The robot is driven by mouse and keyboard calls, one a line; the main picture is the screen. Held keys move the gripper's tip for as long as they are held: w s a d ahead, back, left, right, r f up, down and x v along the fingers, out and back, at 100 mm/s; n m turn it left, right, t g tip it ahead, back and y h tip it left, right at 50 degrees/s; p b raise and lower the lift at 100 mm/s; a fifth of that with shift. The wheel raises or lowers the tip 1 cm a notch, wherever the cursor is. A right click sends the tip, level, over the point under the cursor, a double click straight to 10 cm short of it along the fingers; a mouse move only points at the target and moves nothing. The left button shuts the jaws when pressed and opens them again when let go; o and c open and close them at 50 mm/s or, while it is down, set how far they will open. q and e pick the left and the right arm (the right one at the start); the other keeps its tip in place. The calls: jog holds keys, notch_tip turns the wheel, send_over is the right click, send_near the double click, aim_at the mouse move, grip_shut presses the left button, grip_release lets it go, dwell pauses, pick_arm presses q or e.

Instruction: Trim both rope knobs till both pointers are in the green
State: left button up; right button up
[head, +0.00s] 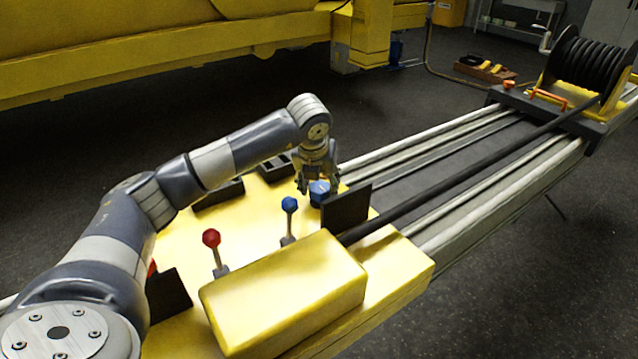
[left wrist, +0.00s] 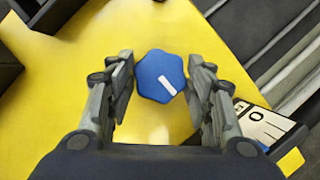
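A blue lobed knob (left wrist: 160,76) with a white mark sits on the yellow panel. In the head view the same blue knob (head: 319,190) is partly covered by my gripper. My left gripper (head: 312,188) is above it. In the left wrist view the open fingers (left wrist: 161,92) stand on both sides of the knob, with gaps showing; contact cannot be told. A gauge (left wrist: 262,126) with a white face and dark markings is partly visible right of the gripper; its pointer reading is unclear. A second rope knob cannot be made out. My right gripper is not in view.
A blue-topped lever (head: 289,205) and a red-topped lever (head: 211,238) stand on the yellow panel (head: 180,243). A dark upright plate (head: 347,207) is close right of the gripper. A yellow box (head: 283,290) lies in front. A hose reel (head: 590,62) is far right.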

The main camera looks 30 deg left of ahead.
pick_arm(q)
jog(key=shift+m, duration=0.3)
jog(key=m+b, duration=0.1)
jog(key=m+h+b, duration=0.1)
jog(key=shift+a+f+m, duration=0.15)
jog(key=shift+m, duration=0.15)
jog(key=shift+m+h+b, duration=0.4)
jog(key=shift+m+h, duration=0.1)
jog(key=shift+m, duration=0.4)
jog(key=shift+a+m+h, duration=0.1)
jog(key=shift+m+h, duration=0.2)
jog(key=shift+m, duration=0.6)
jog(key=m, duration=0.1)
jog(key=m+h, duration=0.1)
jog(key=m, duration=0.1)
jog(key=shift+r+m, duration=0.2)
jog(key=shift+m, duration=0.1)
jog(key=m+h, duration=0.1)
jog(key=m, duration=0.1)
jog(key=m+g+h+p, duration=0.1)
jog(key=m, duration=0.2)
jog(key=shift+w+a+g, duration=0.1)
jog(key=shift+w+g, duration=0.05)
jog(key=shift+g, duration=0.15)
jog(key=shift+m, duration=0.4)
jog(key=o, duration=1.1)
jog(key=shift+c, duration=0.2)
